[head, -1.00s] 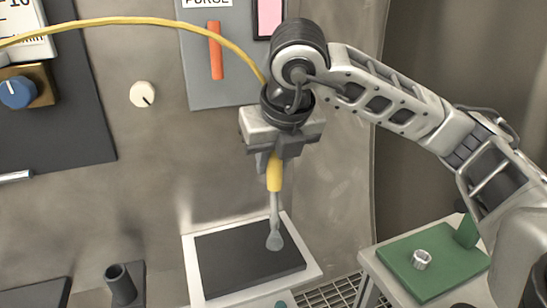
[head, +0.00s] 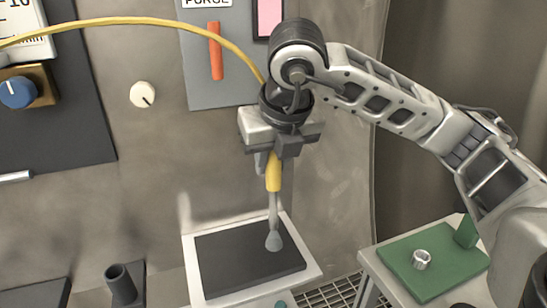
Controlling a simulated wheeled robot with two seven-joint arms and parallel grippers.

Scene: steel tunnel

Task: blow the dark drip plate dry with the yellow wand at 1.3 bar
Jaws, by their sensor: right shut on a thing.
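My right gripper (head: 275,150) is shut on the yellow wand (head: 274,178), which hangs nearly upright with its grey nozzle (head: 274,240) pointing down. A yellow hose (head: 150,21) runs from the wand area up and off to the left. The dark drip plate (head: 235,262) lies in a white tray (head: 312,267) below. The nozzle tip is over the right half of the plate; I cannot tell whether it touches. No wet patch is clear on the plate. My left gripper is not in view.
The wall holds a blue knob (head: 17,92), a white knob (head: 143,94), and a grey PURGE panel with an orange lever (head: 215,50) and a pink panel (head: 269,17). A dark tube holder (head: 121,284) stands left of the tray. A green mat (head: 436,274) with a metal ring (head: 422,260) lies right.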

